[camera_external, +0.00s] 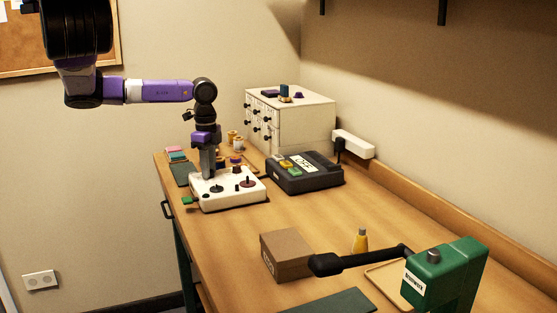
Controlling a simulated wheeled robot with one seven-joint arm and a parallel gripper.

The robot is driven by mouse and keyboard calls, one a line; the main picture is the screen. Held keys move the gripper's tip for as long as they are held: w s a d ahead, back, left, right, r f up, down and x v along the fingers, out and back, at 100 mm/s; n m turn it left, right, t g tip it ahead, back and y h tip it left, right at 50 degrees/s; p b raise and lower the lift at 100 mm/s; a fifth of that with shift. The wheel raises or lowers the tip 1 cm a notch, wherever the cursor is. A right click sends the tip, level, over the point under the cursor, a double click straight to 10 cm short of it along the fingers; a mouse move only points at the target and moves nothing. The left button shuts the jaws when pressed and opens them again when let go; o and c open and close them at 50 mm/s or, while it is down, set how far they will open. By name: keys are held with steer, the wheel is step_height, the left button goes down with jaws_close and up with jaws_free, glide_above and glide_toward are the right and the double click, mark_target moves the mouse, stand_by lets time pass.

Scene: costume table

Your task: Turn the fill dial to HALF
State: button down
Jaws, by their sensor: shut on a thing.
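A white control box (240,198) stands on the table with several dark knobs and dials on its top and a green tab at its left side. My gripper (208,176) points straight down at the box's top, at the back left. It is shut on a small part there, most likely a dial, which the fingers hide. A dark dial (217,188) shows just in front of the fingers. Other dark knobs (247,183) sit further right. The dial labels and pointer positions are too small to read, so I cannot tell which one is the fill dial or where it points.
A dark grey machine (305,178) with coloured keys stands right of the box. Behind are a white drawer cabinet (306,124) and small spools (238,143). Nearer are a brown carton (286,257), a yellow bottle (360,240) and a green machine (447,277). The middle tabletop is clear.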

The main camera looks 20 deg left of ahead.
steer(key=n, duration=0.3)
steer(key=shift+n, duration=2)
steer(key=c, duration=1.1)
jaws_free()
steer(key=shift+c, duration=0.2)
steer(key=shift+r, duration=0.1)
step_height(320, 180, up, 8)
steer(key=shift+f+b, duration=0.15)
steer(key=shift+b, duration=0.25)
